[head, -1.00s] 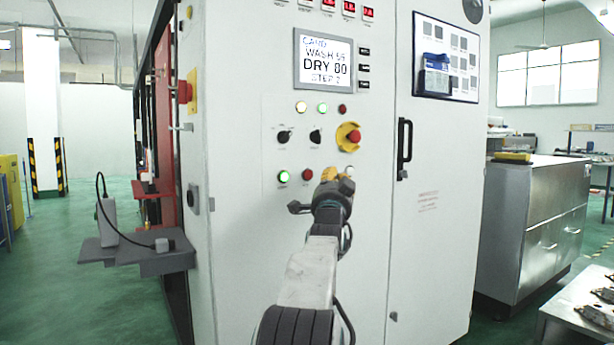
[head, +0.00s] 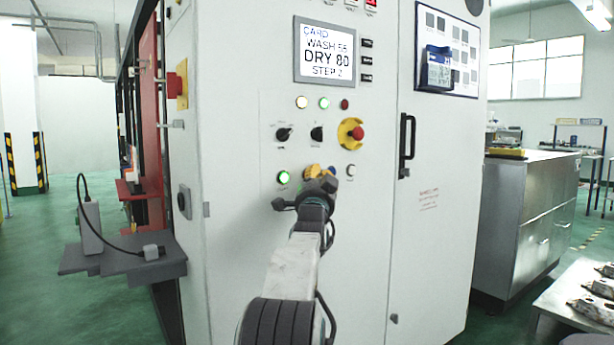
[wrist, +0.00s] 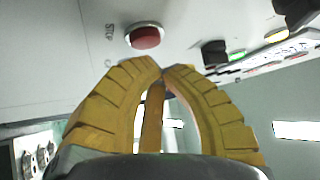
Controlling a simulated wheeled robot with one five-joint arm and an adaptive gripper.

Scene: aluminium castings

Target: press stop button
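The red stop button (wrist: 146,37) sits in a silver ring on the pale panel in the wrist view, with small lettering beside it. It is just beyond my yellow fingertips, slightly left of them, and a gap shows between. In the head view my gripper (head: 319,171) is in front of the lower button row and hides the red button there. In the wrist view my gripper (wrist: 164,69) has its curved fingers brought together at the tips, with nothing between them. A lit green button (head: 283,177) is left of my gripper, and a white button (head: 351,171) is right of it.
A red emergency knob on a yellow ring (head: 351,133) is above right of my gripper. Two black rotary switches (head: 284,134) are above. A display (head: 324,50) reads "DRY 80". A black door handle (head: 407,136) is to the right. A grey shelf (head: 125,262) juts out left.

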